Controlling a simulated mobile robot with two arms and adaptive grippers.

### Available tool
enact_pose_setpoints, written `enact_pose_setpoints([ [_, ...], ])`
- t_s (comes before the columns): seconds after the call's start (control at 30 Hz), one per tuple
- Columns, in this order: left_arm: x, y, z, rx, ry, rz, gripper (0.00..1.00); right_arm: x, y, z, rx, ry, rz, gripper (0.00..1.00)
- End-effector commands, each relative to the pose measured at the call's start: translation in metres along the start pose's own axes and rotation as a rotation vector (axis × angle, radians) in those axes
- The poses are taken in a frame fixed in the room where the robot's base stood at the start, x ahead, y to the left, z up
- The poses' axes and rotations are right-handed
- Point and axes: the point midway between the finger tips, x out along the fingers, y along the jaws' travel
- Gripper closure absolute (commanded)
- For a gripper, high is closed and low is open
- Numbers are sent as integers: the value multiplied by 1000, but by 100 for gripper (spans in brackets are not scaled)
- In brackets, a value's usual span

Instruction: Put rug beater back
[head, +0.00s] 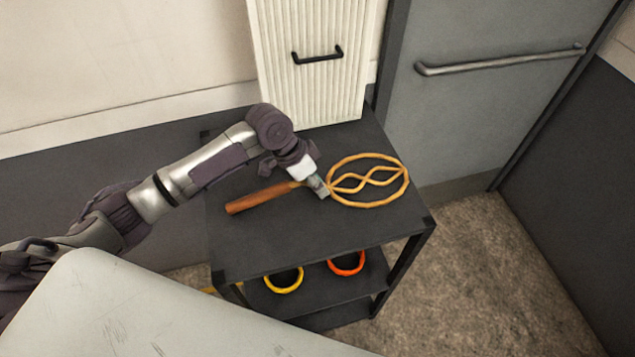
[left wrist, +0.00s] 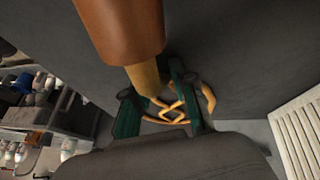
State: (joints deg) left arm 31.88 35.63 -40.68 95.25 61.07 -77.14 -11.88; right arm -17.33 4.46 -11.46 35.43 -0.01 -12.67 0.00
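The rug beater has a brown wooden handle (head: 262,197) and an orange-tan looped cane head (head: 384,203). It is level over the black top of a small cart (head: 290,236); I cannot tell whether it rests there or is slightly raised. My left gripper (head: 319,187) is at the neck between handle and loops. In the left wrist view, the handle (left wrist: 120,28) is large and close, and the green fingers of my left gripper (left wrist: 155,98) sit against both sides of the neck, shut on it. The loops show beyond the fingers. My right gripper is not in view.
A white ribbed cabinet (head: 305,88) with a black handle stands at the cart's back edge. A yellow ring (head: 284,290) and an orange ring (head: 347,272) show on the lower shelf. A grey door (head: 480,115) is at right. The carpet (head: 480,270) right of the cart is clear.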

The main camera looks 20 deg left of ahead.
Motion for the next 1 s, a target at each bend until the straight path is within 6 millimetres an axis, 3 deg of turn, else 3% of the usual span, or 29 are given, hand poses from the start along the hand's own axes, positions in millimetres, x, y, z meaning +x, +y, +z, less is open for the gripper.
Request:
enact_pose_setpoints([
  [0.2, -1, 0, 0, -1, -2, -1, 74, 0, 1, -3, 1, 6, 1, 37],
  [0.33, -12, -2, 0, 0, 1, -3, 74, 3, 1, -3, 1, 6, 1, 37],
  [0.73, -94, -1, 0, 2, 1, -5, 74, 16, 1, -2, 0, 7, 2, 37],
  [1.0, -121, 0, -1, 0, -1, -1, 74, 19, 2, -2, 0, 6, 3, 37],
])
